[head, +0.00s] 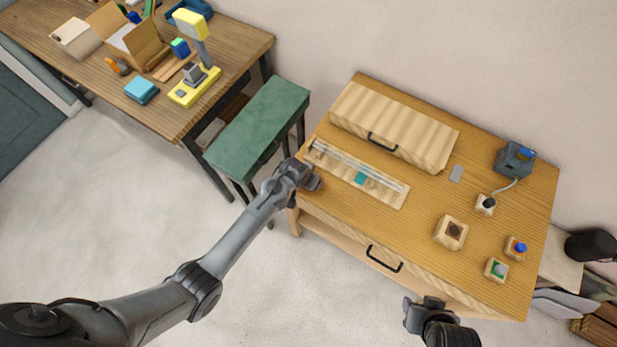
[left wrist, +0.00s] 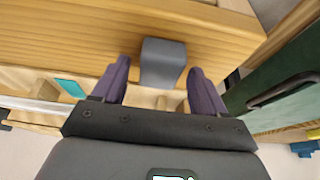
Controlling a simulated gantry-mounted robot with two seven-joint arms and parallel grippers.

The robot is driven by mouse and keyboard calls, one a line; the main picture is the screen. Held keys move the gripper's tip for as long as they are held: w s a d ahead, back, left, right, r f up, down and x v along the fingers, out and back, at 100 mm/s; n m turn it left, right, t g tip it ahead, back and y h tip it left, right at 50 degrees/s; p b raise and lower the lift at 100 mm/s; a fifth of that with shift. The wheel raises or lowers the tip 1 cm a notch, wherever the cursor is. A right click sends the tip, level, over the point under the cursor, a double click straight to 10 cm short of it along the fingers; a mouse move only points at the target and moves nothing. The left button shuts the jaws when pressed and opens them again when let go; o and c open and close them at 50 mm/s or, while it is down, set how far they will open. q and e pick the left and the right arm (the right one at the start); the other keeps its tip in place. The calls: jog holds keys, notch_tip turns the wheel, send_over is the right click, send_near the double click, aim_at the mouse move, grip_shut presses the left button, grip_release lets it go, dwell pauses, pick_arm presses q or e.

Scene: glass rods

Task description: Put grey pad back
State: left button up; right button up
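A grey block, which looks like the grey pad (left wrist: 163,62), shows in the left wrist view between the two fingers of my left gripper (left wrist: 163,88). A gap shows on each side of it, so the fingers are open and apart from it. In the head view my left gripper (head: 312,180) is at the left end of a wooden tray (head: 393,198) and hides that block. The tray holds clear rods and a teal pad (head: 360,179); the teal pad also shows in the left wrist view (left wrist: 71,88). My right gripper (head: 424,310) is in front of the table, apart from everything; its fingers are too small to read.
A ribbed wooden case (head: 395,122) with a black handle stands behind the tray. A flat grey plate (head: 456,173) lies to its right. Small wooden blocks (head: 451,232) and a dark blue-topped device (head: 515,158) occupy the right side. A green stool (head: 260,125) stands left of the table.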

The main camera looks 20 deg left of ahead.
pick_arm(q)
jog(key=shift+r, duration=0.15)
jog(key=shift+s+r, duration=0.15)
jog(key=shift+r, duration=0.35)
jog(key=d+v, duration=0.1)
jog(key=v, duration=0.9)
jog(key=s+a+r, duration=0.3)
jog(key=s, duration=0.8)
jog(key=s+a+r, duration=0.3)
jog(key=s, duration=0.8)
jog(key=shift+s+g, duration=0.35)
jog(key=shift+g, duration=0.05)
notch_tip(320, 180, up, 6)
jog(key=p, duration=0.6)
